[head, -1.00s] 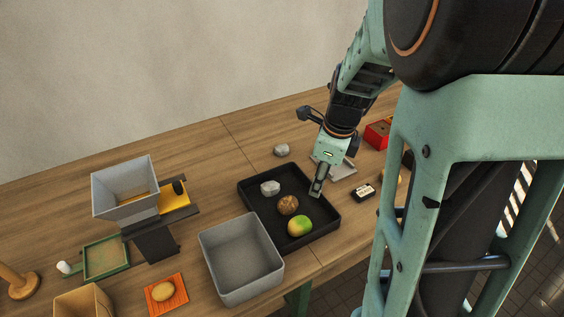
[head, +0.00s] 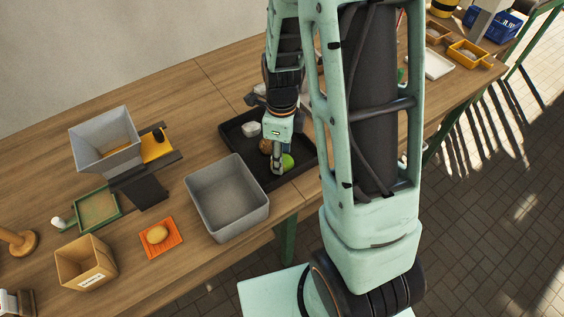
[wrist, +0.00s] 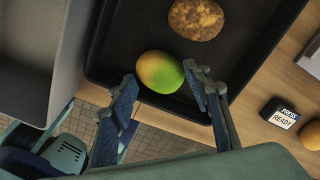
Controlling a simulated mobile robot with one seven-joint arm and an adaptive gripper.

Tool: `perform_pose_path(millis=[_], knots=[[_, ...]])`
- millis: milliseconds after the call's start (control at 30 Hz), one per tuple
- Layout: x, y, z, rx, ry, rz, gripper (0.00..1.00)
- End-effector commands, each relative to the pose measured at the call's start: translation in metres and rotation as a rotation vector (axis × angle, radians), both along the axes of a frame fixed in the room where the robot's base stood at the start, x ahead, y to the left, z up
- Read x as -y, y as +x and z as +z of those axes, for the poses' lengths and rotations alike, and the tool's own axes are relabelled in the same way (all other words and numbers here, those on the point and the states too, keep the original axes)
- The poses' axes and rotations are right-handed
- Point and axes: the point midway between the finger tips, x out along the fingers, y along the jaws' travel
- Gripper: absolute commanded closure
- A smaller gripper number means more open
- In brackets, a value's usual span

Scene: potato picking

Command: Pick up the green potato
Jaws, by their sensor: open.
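The green potato (wrist: 160,72), green with a yellow-orange side, lies in the black tray (head: 232,132). In the head view the green potato (head: 288,161) is partly hidden by my gripper (head: 277,171). In the wrist view my gripper (wrist: 162,95) is open, with one finger on each side of the near part of the potato. The fingers look empty, and I cannot tell how high they are above the tray. A brown, rough potato (wrist: 196,18) lies in the tray beyond the green one.
A grey bin (head: 228,197) stands left of the tray, close to it. A grey stone (head: 248,129) lies in the tray. A small black "READY" box (wrist: 279,113) sits right of the tray. The table edge is close on the near side.

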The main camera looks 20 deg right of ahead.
Motion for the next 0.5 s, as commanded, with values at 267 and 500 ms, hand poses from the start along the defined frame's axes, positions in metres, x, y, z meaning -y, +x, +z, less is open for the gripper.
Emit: perform_pose_path(millis=[267, 500], knots=[[0.0, 0.0, -0.022, -0.001, -0.001, 0.0, 0.55], [0.0, 0.0, -0.022, 0.001, -0.001, 0.0, 0.59]])
